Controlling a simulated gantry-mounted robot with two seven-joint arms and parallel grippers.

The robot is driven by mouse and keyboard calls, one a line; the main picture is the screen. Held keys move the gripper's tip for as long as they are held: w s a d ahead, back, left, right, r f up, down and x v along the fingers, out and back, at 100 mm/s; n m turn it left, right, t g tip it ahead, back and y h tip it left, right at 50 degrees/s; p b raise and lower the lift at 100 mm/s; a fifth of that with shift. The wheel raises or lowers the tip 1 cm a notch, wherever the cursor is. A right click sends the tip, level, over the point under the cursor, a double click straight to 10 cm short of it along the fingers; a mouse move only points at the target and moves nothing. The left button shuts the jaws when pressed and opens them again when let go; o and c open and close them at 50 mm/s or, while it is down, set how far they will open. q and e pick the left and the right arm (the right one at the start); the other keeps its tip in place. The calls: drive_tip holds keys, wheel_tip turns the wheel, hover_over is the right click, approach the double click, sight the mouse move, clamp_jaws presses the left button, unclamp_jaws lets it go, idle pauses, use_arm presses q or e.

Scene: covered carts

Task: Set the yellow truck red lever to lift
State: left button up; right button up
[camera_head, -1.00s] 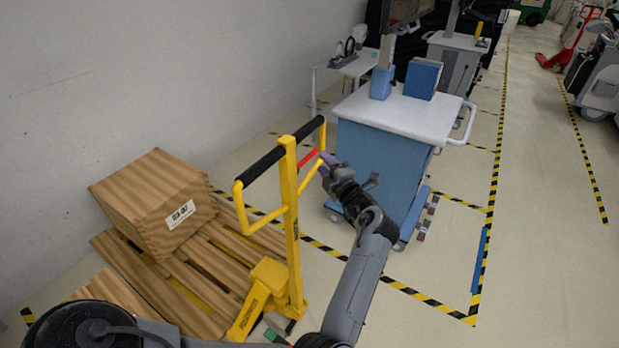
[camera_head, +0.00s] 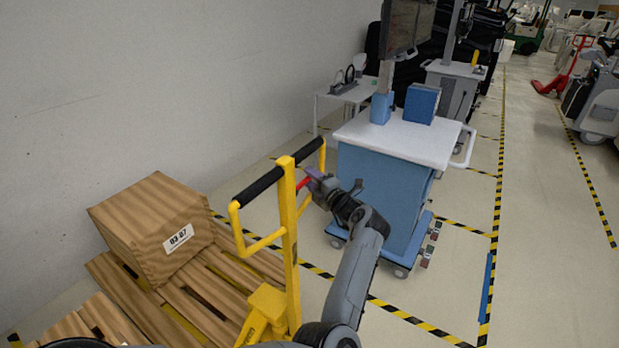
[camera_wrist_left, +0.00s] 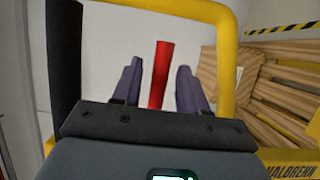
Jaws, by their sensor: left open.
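The yellow pallet truck (camera_head: 290,245) stands upright with a looped handle that has black grips. Its short red lever (camera_head: 303,183) sits inside the handle loop. My left gripper (camera_head: 312,178) is at the right side of the handle and covers part of the lever. In the left wrist view the red lever (camera_wrist_left: 160,75) stands between the two purple-grey fingers (camera_wrist_left: 160,85). They are spread, with a visible gap on either side of it. The yellow handle frame (camera_wrist_left: 228,60) curves around them. My right gripper is not in view.
A wooden box (camera_head: 155,225) rests on a wooden pallet (camera_head: 200,290) left of the truck. A blue cart with a white top (camera_head: 395,140) stands just behind my left gripper. A wall (camera_head: 150,90) bounds the left. Open floor (camera_head: 560,260) lies to the right.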

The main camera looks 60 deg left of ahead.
use_arm(q)
drive_tip(key=shift+a, duration=0.7)
clamp_jaws()
drive_tip(key=shift+s, duration=0.1)
